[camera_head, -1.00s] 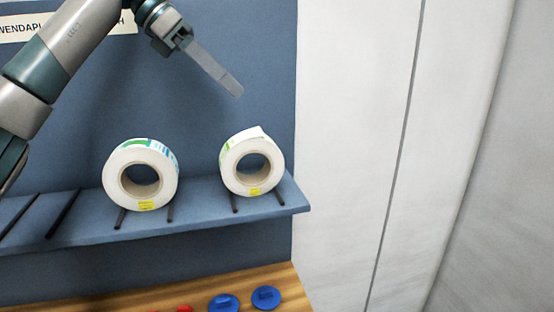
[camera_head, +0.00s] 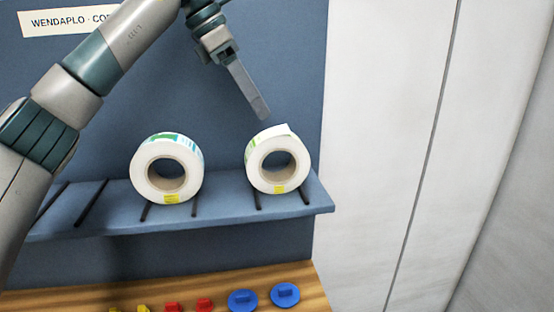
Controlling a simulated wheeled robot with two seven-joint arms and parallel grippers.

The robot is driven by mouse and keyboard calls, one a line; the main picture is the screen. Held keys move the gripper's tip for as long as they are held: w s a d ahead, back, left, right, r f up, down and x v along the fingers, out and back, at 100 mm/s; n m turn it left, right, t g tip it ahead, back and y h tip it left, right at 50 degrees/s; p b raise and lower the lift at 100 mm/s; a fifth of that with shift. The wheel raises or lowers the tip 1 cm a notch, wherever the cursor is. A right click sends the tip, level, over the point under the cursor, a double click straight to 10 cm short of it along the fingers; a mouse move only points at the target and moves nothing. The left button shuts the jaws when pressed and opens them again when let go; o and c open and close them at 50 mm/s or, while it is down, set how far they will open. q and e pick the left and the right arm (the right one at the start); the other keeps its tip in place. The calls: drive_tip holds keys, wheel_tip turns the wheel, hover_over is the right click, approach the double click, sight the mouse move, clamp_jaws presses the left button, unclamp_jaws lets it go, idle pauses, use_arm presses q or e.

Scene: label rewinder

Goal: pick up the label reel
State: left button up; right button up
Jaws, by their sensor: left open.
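Two white label reels stand upright on a blue shelf (camera_head: 225,204), each with a brown core and a yellow tag at the bottom. The left reel (camera_head: 143,179) has green and blue print on its rim. The right reel (camera_head: 255,172) has a loose label end at its top. My left gripper (camera_head: 261,110) comes down from the top, its fingers pointing down and right, with the tips just above the right reel. It holds nothing. The fingers overlap from this angle, so the gap between them is hidden. My right gripper is not in view.
Dark rods on the shelf lie under and beside the reels. A wooden surface (camera_head: 215,284) below holds blue knobs (camera_head: 285,294), red pieces (camera_head: 204,304) and yellow pieces. A blue panel with a name sign (camera_head: 70,20) stands behind. A pale wall is at right.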

sight(277, 133)
use_arm(q)
drive_tip(key=p+x, duration=0.2)
drive_tip(key=x, duration=0.5)
drive_tip(key=shift+d, duration=0.1)
drive_tip(key=shift+d+f, duration=0.2)
drive_tip(key=shift+f, duration=0.35)
drive_tip(key=shift+w+d+f+p, duration=0.1)
drive_tip(key=shift+d+f+p, duration=0.35)
drive_tip(key=shift+p, duration=0.5)
drive_tip(key=p+x, duration=0.1)
drive_tip(key=x, duration=0.2)
drive_tip(key=shift+a+p, duration=0.2)
drive_tip(key=shift+p, duration=0.2)
drive_tip(key=shift+w+d+f, duration=0.1)
drive_tip(key=shift+d+f, duration=0.1)
drive_tip(key=shift+f, duration=0.4)
